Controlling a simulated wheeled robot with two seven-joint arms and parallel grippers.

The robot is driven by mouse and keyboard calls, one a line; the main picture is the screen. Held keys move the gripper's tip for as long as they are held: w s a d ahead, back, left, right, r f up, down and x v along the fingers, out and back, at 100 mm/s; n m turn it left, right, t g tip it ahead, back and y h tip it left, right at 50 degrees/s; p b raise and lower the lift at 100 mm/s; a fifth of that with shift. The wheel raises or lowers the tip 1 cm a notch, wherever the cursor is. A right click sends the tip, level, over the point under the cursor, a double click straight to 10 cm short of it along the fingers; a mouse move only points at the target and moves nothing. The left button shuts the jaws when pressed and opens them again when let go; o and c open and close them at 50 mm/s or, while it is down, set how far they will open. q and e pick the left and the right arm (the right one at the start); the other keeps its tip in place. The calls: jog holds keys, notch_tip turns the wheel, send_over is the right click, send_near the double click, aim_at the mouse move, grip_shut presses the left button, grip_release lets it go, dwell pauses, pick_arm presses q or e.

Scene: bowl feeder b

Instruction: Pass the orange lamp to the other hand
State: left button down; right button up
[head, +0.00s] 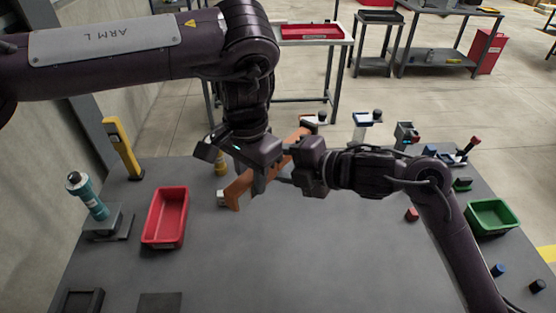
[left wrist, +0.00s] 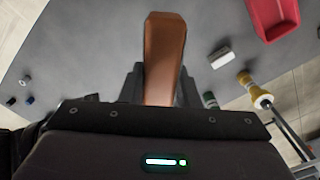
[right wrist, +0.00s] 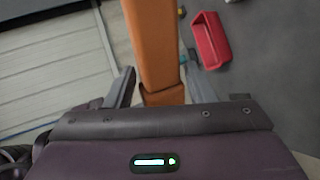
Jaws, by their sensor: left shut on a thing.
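The orange lamp (head: 239,189) is a long orange-brown bar held tilted above the table. My left gripper (head: 262,178) is shut on it, and the lamp (left wrist: 163,60) stands out between the fingers in the left wrist view. My right gripper (head: 290,180) is close beside the left one, coming in from the right. In the right wrist view the lamp (right wrist: 155,45) lies between the fingers of my right gripper, with gaps on both sides, so these are open. The two grippers hide the middle of the lamp in the head view.
A red bin (head: 165,217) stands on the grey table at left, beside a teal cylinder device (head: 88,195) and a yellow post (head: 122,147). A green bin (head: 491,216) is at right, with small blocks near it. The front middle of the table is clear.

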jog(key=shift+r, duration=0.25)
jog(key=shift+c, duration=1.1)
pick_arm(q)
jog(key=c, duration=1)
grip_release()
jog(key=shift+f, duration=0.1)
pick_arm(e)
jog(key=c, duration=0.3)
